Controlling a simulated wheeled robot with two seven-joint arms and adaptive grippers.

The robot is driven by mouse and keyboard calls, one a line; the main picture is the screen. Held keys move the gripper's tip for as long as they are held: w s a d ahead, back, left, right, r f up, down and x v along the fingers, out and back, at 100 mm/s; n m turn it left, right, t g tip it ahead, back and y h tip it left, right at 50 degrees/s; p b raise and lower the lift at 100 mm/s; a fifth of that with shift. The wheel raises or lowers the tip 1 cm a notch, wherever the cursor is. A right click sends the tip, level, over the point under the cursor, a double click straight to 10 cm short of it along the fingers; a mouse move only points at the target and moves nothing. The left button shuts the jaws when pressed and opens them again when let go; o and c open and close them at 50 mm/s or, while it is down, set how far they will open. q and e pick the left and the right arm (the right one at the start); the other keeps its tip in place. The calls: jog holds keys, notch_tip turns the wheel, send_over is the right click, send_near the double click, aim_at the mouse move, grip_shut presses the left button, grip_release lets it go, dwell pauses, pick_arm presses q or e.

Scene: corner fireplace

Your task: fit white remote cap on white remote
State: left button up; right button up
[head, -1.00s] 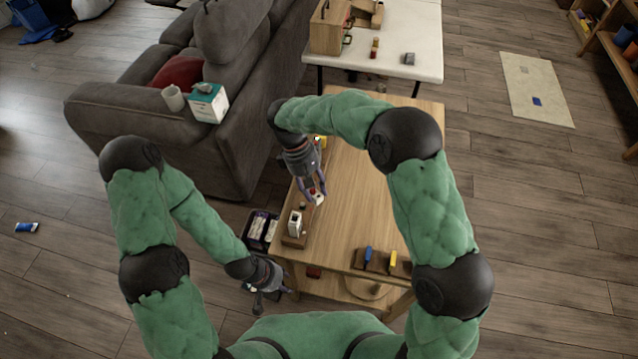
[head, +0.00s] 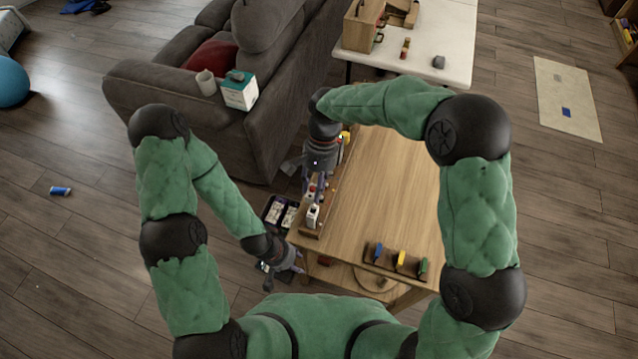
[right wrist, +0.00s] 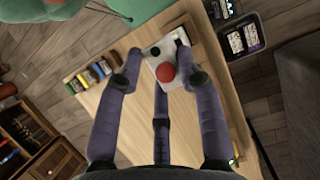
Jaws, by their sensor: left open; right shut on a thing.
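The white remote (head: 312,218) stands on a wooden strip at the left edge of the wooden table; its lower part is partly hidden. My right gripper (head: 315,190) is just above and behind it, shut on a small white cap with a red knob (right wrist: 166,73). In the right wrist view, the white remote (right wrist: 178,38) shows just beyond the cap; whether they touch I cannot tell. My right fingers (right wrist: 166,80) close around the cap from the sides. My left gripper (head: 294,264) is open and empty, low beside the table's near left corner.
A black tray (head: 270,212) with pale items sits left of the table. A holder with blue, yellow and green pieces (head: 400,260) is at the table's near side. The wooden tabletop's middle (head: 385,190) is clear. A grey sofa (head: 190,110) stands behind to the left.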

dwell(0.5)
jog(key=shift+r+p, duration=0.15)
jog(key=shift+p, duration=0.3)
jog(key=shift+f+b, duration=1.3)
jog(key=shift+f, duration=1.95)
jog(key=shift+p, duration=0.5)
jog(key=shift+f+b, duration=0.5)
jog(key=shift+f, duration=0.95)
jog(key=o, duration=1)
jog(key=shift+r, duration=0.1)
